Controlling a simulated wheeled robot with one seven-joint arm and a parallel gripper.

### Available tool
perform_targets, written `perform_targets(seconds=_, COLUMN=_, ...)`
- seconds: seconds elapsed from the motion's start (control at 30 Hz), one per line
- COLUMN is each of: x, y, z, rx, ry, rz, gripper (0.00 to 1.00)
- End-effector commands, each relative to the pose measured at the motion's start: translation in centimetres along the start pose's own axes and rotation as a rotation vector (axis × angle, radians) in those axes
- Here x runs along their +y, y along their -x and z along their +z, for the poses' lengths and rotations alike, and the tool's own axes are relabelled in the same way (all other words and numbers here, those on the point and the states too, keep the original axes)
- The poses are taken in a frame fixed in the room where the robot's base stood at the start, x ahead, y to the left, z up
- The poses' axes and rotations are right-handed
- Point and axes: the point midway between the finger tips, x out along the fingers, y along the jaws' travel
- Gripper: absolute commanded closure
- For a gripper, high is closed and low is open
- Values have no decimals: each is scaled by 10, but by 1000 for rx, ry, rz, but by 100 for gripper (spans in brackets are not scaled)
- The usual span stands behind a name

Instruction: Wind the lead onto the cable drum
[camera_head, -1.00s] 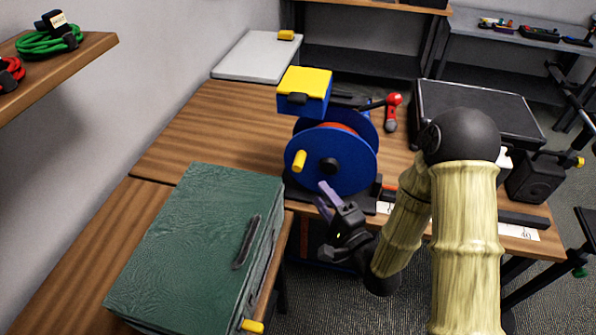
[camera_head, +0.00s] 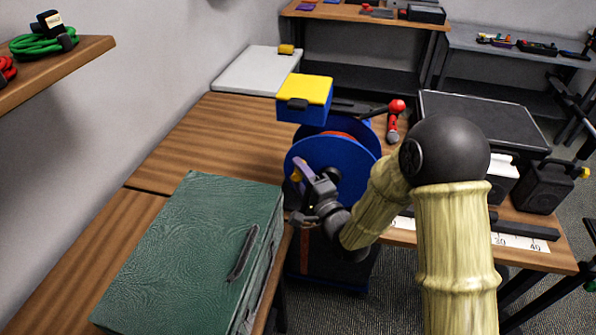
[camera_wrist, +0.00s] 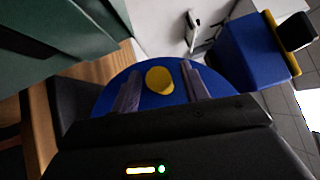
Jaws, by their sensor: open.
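The blue cable drum (camera_head: 360,163) stands upright at the front edge of the wooden table, with red-orange lead (camera_head: 345,134) visible between its flanges. In the wrist view the drum's blue face (camera_wrist: 105,98) lies ahead, and its yellow crank knob (camera_wrist: 159,80) sits between my two fingers. My gripper (camera_head: 299,180) is in front of the drum's face at the knob. Its purple-grey fingers (camera_wrist: 161,88) are apart, one on each side of the knob. I cannot tell whether either touches it. My gripper hides much of the knob and hub in the head view.
A green case (camera_head: 195,255) stands close on the left. A blue box with a yellow lid (camera_head: 305,95) is behind the drum. A red-headed tool (camera_head: 394,120) and a black case (camera_head: 480,120) lie to the right. Bare tabletop (camera_head: 215,135) is at the left rear.

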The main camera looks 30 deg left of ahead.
Motion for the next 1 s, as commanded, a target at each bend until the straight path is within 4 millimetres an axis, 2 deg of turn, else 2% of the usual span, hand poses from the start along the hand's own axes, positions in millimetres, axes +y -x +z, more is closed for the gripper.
perform_targets(seconds=0.1, x=0, y=-7, z=0, rx=1, ry=0, rz=-1, gripper=55)
perform_targets(seconds=0.37, x=0, y=-7, z=0, rx=1, ry=0, rz=0, gripper=55)
perform_targets(seconds=0.6, x=0, y=-7, z=0, rx=1, ry=0, rz=0, gripper=100)
perform_targets(seconds=0.83, x=0, y=-7, z=-2, rx=2, ry=-2, rz=-2, gripper=100)
perform_targets(seconds=1.0, x=-2, y=-9, z=-10, rx=8, ry=-13, rz=-15, gripper=100)
